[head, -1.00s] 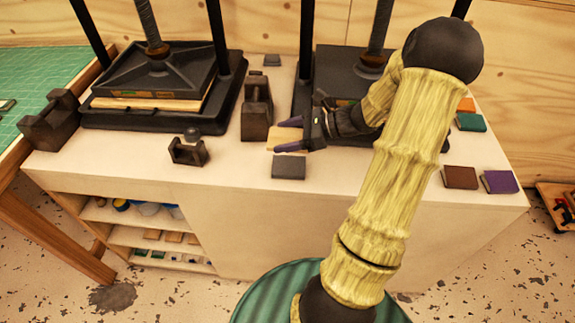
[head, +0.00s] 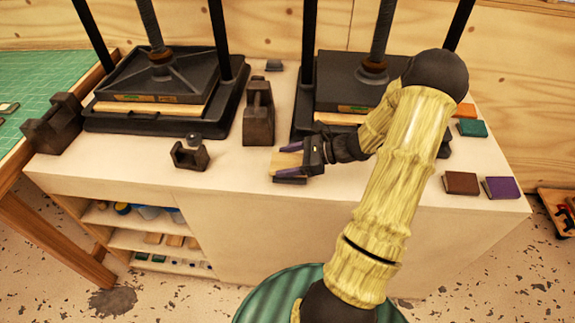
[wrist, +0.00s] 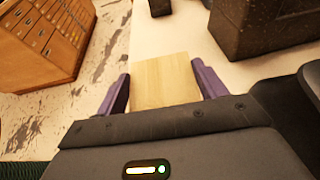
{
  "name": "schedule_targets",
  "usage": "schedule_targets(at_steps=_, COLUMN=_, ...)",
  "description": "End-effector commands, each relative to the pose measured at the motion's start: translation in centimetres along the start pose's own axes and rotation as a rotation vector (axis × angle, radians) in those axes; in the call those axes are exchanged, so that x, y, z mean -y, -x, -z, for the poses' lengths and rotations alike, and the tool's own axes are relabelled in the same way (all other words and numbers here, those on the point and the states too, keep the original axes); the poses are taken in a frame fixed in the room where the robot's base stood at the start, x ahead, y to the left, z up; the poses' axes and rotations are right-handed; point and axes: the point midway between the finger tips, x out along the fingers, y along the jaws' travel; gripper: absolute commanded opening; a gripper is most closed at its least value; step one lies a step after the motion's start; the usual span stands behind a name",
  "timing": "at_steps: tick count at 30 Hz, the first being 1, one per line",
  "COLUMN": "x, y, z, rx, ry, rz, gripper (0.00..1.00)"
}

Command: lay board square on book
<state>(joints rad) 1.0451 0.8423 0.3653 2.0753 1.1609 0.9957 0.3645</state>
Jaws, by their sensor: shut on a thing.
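My gripper (head: 290,160) has purple fingers and is shut on a small pale wooden board (head: 284,164), held at its two side edges. In the wrist view the board (wrist: 165,80) lies flat between the fingers (wrist: 160,88). A dark grey book (head: 290,180) lies on the bench near its front edge, directly below the board in the head view. Only its front strip shows there; the board and gripper cover the rest. The wrist view does not show the book. I cannot tell whether board and book touch.
Two black presses stand on the bench, at left (head: 160,90) and behind my arm (head: 345,75). A tall dark block (head: 257,112) stands behind the gripper, and a small dark clamp-like piece (head: 190,153) to its left. Brown (head: 461,183) and purple books (head: 501,187) lie at right.

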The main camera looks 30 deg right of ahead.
Motion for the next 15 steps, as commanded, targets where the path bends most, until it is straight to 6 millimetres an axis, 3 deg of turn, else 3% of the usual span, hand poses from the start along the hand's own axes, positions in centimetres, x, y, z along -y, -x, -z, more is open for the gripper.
schedule_targets(at_steps=5, x=0.0, y=-0.8, z=2.0, rx=0.002, ry=-0.003, rz=0.0, gripper=0.47)
schedule_targets(at_steps=15, x=0.0, y=-1.0, z=2.3, rx=0.001, ry=-0.001, rz=0.0, gripper=0.47)
